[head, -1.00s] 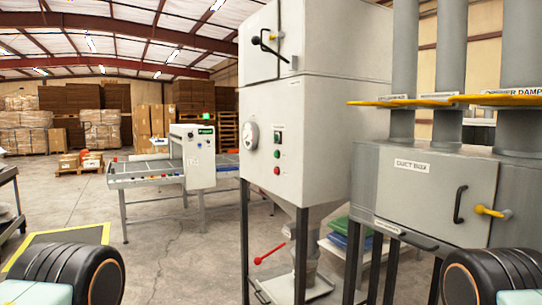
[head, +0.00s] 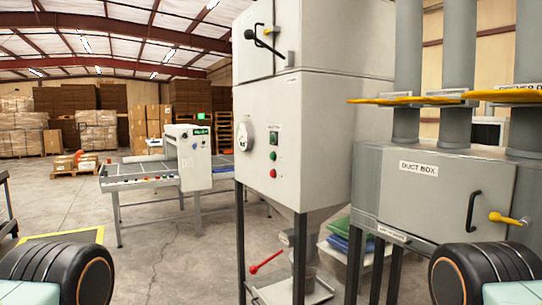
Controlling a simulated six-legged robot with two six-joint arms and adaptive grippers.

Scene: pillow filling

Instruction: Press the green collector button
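The collector is a tall light-grey cabinet (head: 325,125) on dark legs in the middle of the head view. Its left face carries a small dark-green labelled switch plate (head: 274,138), a round green button (head: 273,156) below it, and a red button (head: 273,174) lowest. A round white gauge (head: 246,138) sits left of them. Neither gripper shows; only dark round parts of my arms appear at the bottom left and bottom right corners, well short of the buttons.
A grey duct box (head: 435,190) with pipes and yellow damper handles stands close on the right. A red lever (head: 266,262) sticks out under the collector. A conveyor table (head: 150,180) stands behind left. Concrete floor (head: 170,260) is open at front left.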

